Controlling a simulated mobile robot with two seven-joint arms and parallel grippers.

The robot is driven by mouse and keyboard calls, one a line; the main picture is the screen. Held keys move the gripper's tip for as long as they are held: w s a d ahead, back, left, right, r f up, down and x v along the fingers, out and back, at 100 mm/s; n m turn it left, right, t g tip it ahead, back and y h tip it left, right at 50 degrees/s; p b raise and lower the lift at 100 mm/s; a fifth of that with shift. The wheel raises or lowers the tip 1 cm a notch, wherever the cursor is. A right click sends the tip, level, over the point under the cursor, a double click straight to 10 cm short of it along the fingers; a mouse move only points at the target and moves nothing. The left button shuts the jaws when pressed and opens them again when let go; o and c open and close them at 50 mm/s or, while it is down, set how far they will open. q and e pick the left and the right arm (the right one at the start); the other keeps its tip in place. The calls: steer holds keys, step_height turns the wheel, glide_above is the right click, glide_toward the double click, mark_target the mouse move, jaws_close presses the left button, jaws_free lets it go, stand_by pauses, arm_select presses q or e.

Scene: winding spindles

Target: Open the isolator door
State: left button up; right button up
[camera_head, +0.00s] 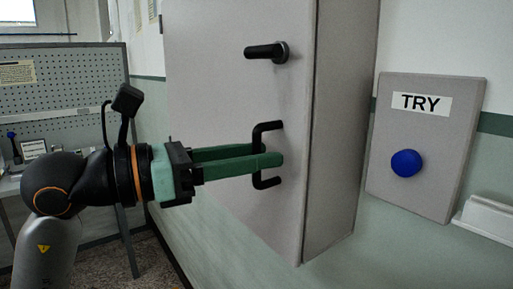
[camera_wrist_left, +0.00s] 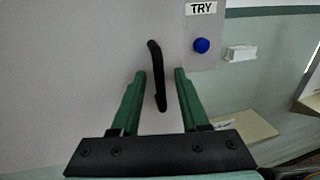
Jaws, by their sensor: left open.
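The isolator door (camera_head: 222,90) is the grey front of a wall cabinet and looks closed in the head view. A black rotary handle (camera_head: 266,51) sits near its top, lying roughly level. A black U-shaped pull handle (camera_head: 262,181) is below it, upright. My left gripper (camera_head: 268,160) has green fingers reaching the pull handle. In the left wrist view the gripper (camera_wrist_left: 161,72) is open, with the pull handle (camera_wrist_left: 157,80) between its fingers; I cannot tell whether either finger touches it. My right gripper is not in view.
Right of the cabinet's side (camera_head: 340,120) is a grey panel with a TRY label (camera_head: 421,103) and a blue button (camera_head: 406,163). A white wall box (camera_head: 487,215) is at the far right. A pegboard bench (camera_head: 70,90) stands at the left.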

arm_select(q)
steer(key=shift+w+d, duration=0.15)
steer(key=shift+d, duration=0.2)
steer(key=shift+c, duration=0.4)
jaws_close()
stand_by(0.9)
